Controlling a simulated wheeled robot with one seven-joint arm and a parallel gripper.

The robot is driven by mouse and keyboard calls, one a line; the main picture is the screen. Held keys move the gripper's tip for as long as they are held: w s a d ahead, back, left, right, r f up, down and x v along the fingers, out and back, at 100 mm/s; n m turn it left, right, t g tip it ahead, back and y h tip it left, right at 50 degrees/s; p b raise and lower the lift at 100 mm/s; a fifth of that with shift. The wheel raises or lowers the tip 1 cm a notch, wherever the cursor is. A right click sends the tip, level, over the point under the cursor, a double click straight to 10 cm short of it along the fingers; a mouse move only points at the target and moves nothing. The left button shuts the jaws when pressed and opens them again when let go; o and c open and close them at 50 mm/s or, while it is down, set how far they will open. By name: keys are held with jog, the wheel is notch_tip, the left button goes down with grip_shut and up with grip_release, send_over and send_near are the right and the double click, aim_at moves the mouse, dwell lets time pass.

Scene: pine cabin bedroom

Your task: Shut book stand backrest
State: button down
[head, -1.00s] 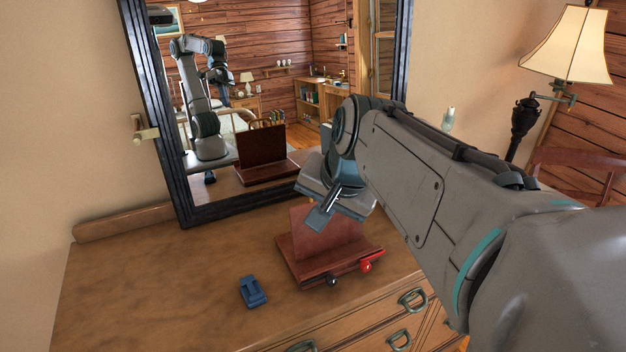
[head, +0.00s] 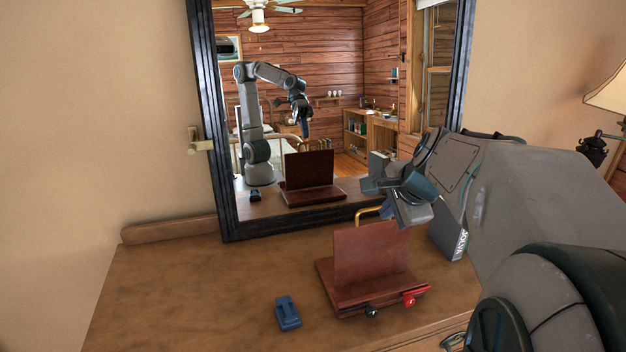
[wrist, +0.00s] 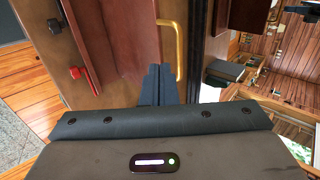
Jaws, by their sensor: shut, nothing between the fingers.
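The reddish-brown book stand (head: 345,298) is on the wooden dresser top, in front of the mirror. Its backrest (head: 372,255) is raised, standing up from the base. A brass handle (head: 372,211) shows behind the backrest's top edge, and in the wrist view the handle (wrist: 179,52) is beside the fingers. A red knob (head: 410,299) and a black knob (head: 371,313) are on the base's front edge. My gripper (head: 418,214) is shut and empty, at the upper right of the backrest. Its fingers (wrist: 157,82) point toward the backrest; contact cannot be told.
A small blue object (head: 287,312) lies on the dresser top (head: 190,290) left of the stand. The black-framed mirror (head: 207,120) stands close behind and reflects the arm and stand. A lamp (head: 606,98) is at far right. The dresser's left part is clear.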

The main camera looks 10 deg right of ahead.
jog(key=shift+w+a+f, duration=0.1)
jog(key=shift+w+f, duration=0.15)
jog(key=shift+w, duration=0.5)
jog(key=shift+w+f, duration=0.2)
jog(key=shift+w, duration=0.5)
jog(key=shift+r+p, duration=0.1)
jog(key=shift+p, duration=0.3)
